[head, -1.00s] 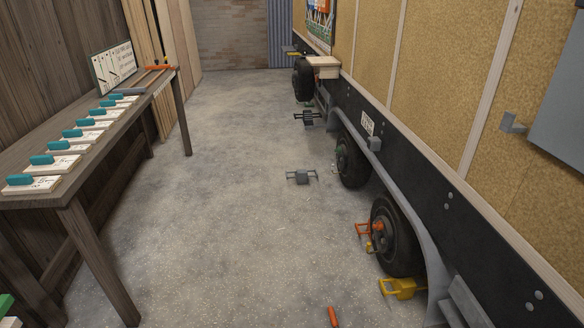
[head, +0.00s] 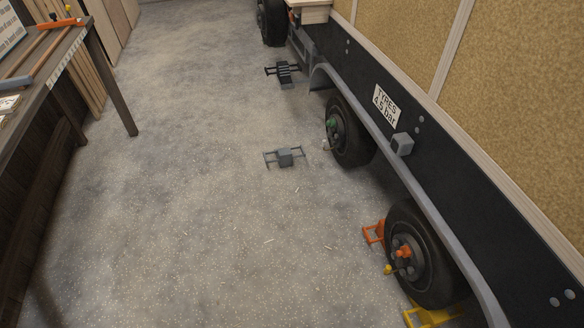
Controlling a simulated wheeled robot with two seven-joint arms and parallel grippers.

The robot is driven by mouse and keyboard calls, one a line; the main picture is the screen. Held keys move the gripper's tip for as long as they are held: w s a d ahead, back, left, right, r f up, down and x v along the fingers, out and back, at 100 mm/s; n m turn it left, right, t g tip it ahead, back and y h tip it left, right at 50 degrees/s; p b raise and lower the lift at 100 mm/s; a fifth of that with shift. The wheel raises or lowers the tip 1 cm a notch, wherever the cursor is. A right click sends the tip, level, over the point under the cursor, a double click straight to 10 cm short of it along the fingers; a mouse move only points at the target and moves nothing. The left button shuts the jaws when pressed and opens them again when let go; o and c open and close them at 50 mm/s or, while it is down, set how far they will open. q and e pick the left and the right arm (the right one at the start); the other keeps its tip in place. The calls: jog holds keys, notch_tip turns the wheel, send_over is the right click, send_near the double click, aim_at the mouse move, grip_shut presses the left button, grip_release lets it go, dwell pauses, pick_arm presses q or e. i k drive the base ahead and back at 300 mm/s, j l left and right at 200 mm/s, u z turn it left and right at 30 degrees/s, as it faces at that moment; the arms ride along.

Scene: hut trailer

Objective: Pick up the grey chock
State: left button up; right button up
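The grey chock (head: 285,157) lies on the concrete floor in the middle of the head view. It has a grey block in the centre and a frame-like handle on each side. It stands apart from the middle wheel (head: 349,131), to the left of it. Neither of my grippers shows in the head view.
A darker chock (head: 284,72) lies farther back. An orange chock (head: 373,233) and a yellow chock (head: 436,316) are by the near wheel (head: 421,253). The trailer (head: 470,170) bounds the right, the workbench (head: 60,60) the left. The floor (head: 170,220) between is clear.

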aim_at(283, 156)
jog(key=i+j, duration=0.15)
jog(key=i, duration=0.2)
jog(key=i+j+u, duration=0.1)
jog(key=i, duration=0.2)
jog(key=i+z, duration=0.1)
jog(key=z, duration=0.4)
jog(key=i+j+z, duration=0.35)
jog(key=j, duration=0.25)
jog(key=i+j+z, duration=0.15)
jog(key=i+j, duration=0.15)
jog(key=i+j+z, duration=0.15)
jog(key=j, duration=0.3)
